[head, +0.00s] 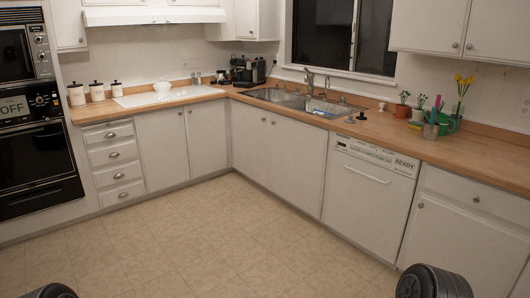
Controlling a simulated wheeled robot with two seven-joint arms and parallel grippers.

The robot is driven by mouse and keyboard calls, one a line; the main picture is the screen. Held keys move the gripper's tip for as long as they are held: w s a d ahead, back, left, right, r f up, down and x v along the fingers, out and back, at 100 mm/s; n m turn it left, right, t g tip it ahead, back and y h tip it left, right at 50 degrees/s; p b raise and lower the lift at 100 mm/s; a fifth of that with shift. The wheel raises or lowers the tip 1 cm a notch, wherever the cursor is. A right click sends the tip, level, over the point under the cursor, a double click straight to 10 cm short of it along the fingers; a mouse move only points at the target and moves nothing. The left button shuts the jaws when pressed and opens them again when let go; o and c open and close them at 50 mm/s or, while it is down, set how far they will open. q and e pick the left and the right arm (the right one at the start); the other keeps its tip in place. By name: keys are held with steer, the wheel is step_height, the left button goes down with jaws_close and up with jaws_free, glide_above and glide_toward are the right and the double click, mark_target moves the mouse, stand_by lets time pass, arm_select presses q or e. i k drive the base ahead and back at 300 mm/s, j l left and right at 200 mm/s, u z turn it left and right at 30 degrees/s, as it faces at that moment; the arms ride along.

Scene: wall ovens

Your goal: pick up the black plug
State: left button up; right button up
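A small black item that looks like the black plug (361,116) sits on the wooden counter to the right of the sink, near the counter's front edge. It is small in the picture, so its exact shape is hard to tell. Another small dark item (349,120) lies just left of it. Dark rounded parts of my own arms show at the bottom left and bottom right. Neither gripper is in view, and both are far from the counter in this picture.
The sink (290,98) with its faucet (309,80) is left of the plug. Potted plants (402,108) and a green watering can (445,122) stand to the right. A dishwasher (368,190) is below. The tiled floor (215,240) is clear.

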mark_target(361, 118)
steer(key=i, duration=1.1)
steer(key=i+j+z, duration=0.15)
steer(key=i, duration=0.95)
steer(key=i+j+z, duration=0.1)
steer(key=i+z, duration=0.3)
steer(key=i+j+z, duration=0.2)
steer(key=i+z, duration=0.2)
steer(key=i+j+z, duration=0.25)
steer(key=z, duration=0.15)
steer(key=i+j+z, duration=0.55)
steer(key=j+z, duration=0.2)
steer(key=j, duration=0.2)
steer(key=i+j+z, duration=0.15)
steer(key=j+z, duration=0.2)
steer(key=j, duration=0.2)
steer(key=j+z, duration=0.35)
steer(key=j, duration=0.25)
